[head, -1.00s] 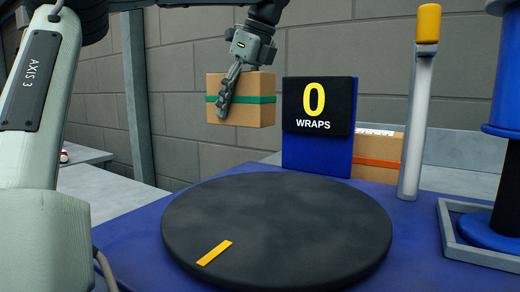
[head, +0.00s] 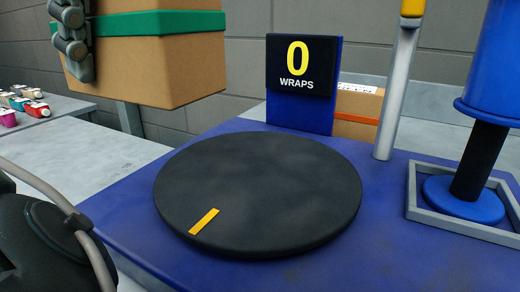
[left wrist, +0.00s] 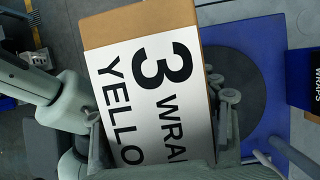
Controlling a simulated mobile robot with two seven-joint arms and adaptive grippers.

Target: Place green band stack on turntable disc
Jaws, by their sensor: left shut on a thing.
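The green band stack is a cardboard carton (head: 160,65) with a green band (head: 165,22), large at the upper left of the head view. My left gripper (head: 73,40) is shut on it, with one finger showing against its side. The carton is held up in the air, apart from the disc. The left wrist view shows the carton's top with a white label (left wrist: 150,95) reading "3 WRA" and "YELLO", between the fingers. The turntable disc (head: 260,190) is black with a yellow mark (head: 204,221) and is bare. My right gripper is not in view.
A sign (head: 300,65) reading "0 WRAPS" stands behind the disc. Beyond it is another carton with an orange band (head: 356,118). A grey post (head: 397,95) and a blue spool (head: 490,70) stand at the right. Several small containers (head: 25,103) sit on a grey table at the left.

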